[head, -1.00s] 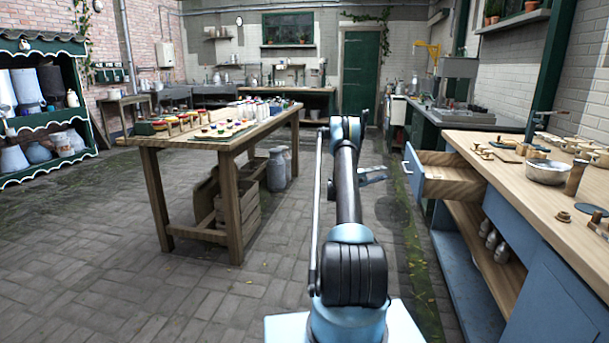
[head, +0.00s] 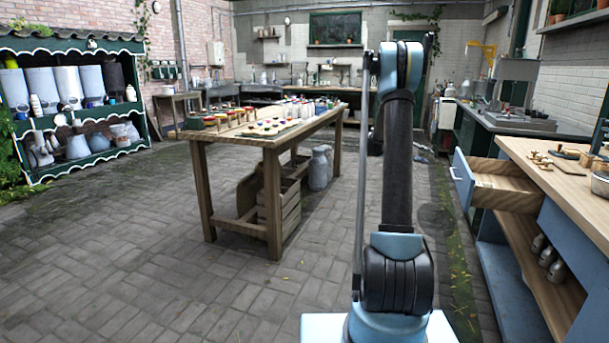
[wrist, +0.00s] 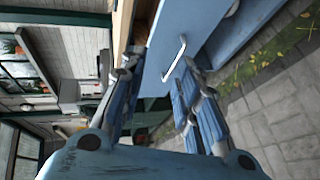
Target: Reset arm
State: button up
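My arm (head: 398,165) stands raised in front of the head camera, with its elbow at the top. In the head view the gripper is mostly hidden behind the arm. The same drawer (head: 503,184) stands pulled open in the head view, to the right of the arm.
A wooden table (head: 268,143) with paints and bottles stands left of my arm. A blue workbench (head: 562,176) with metal parts is at the right. A green shelf (head: 75,46) with jugs stands far left. The paved floor (head: 150,245) is clear at the left front.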

jog(key=s+a+r+y, duration=0.1)
jog(key=s+a+y, duration=0.1)
jog(key=s+a, duration=0.5)
jog(key=s+a+r+y, duration=0.1)
jog(key=s+a+y, duration=0.25)
jog(key=s, duration=0.65)
jog(key=s+a+r+y, duration=0.1)
jog(key=s+a+r, duration=0.1)
jog(key=s+a, duration=0.55)
jog(key=s+a+f+y, duration=0.2)
jog(key=s+a+f, duration=0.3)
jog(key=s, duration=0.4)
jog(key=s+a+f+y, duration=0.3)
jog(key=s+a+f, duration=0.1)
jog(key=s, duration=0.6)
jog(key=s+a+f+t+y, duration=0.1)
jog(key=s+a+f+y, duration=0.2)
jog(key=s, duration=0.7)
jog(key=a+f, duration=0.2)
jog(key=a, duration=0.2)
jog(key=shift+f, duration=0.35)
